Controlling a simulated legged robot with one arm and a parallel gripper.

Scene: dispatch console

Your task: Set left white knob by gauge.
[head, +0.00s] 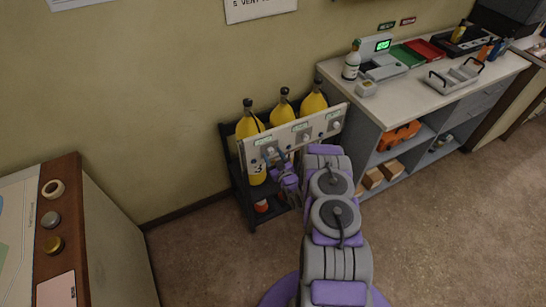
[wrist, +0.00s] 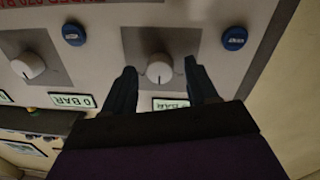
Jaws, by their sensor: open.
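A pale panel (head: 290,140) with several white knobs stands in front of yellow cylinders. The wrist view shows the panel upside down. There the left white knob (wrist: 159,64), by the panel's end, sits on a grey plate between the open fingers of my gripper (wrist: 160,76), with a visible gap on each side. Its small gauge (wrist: 170,104) reads 0 BAR, upside down. A neighbouring white knob (wrist: 28,65) with its own 0 BAR gauge (wrist: 72,100) is farther left in that view. In the head view my gripper (head: 275,160) largely hides the left knob.
Yellow cylinders (head: 250,125) stand in a dark rack (head: 242,185) behind the panel. Blue round buttons (wrist: 234,38) flank the knob on the panel. A counter (head: 425,95) with shelves is at right. A console (head: 110,235) is at left, with open floor between.

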